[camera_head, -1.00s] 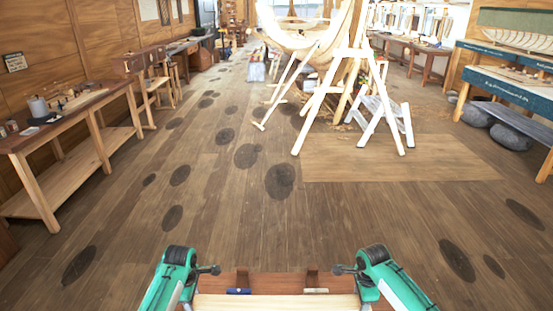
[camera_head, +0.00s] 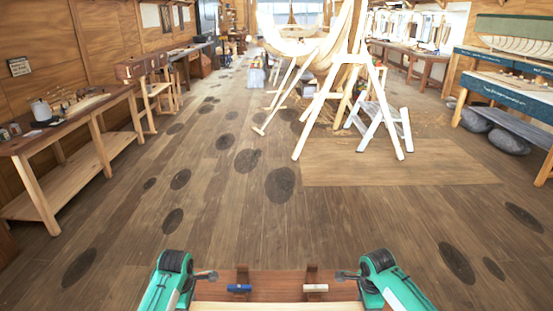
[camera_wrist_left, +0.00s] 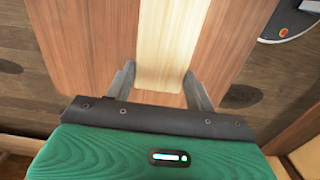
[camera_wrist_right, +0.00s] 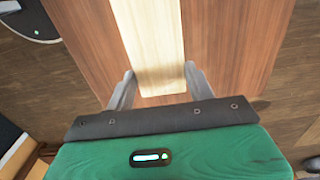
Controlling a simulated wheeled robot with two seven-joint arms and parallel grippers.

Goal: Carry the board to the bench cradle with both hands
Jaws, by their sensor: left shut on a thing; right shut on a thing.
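The board (camera_head: 275,306) is a long pale plank lying crosswise at the bottom edge of the head view, between my two arms. One end of it (camera_wrist_left: 166,45) shows in the left wrist view and the other end (camera_wrist_right: 150,45) in the right wrist view. My left gripper (camera_wrist_left: 160,76) is shut on one end, a finger on each side. My right gripper (camera_wrist_right: 159,76) is shut on the other end likewise. A reddish-brown wooden surface (camera_head: 275,278) lies just beyond the board in the head view. I cannot identify the bench cradle for certain.
Two small brown uprights, a blue item (camera_head: 239,288) and a white item (camera_head: 316,288) are at the brown surface. A workbench (camera_head: 70,117) stands left, a white step stool (camera_head: 380,125) and trestles under the hull ahead, blue-edged benches (camera_head: 510,97) right. The near floor is open.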

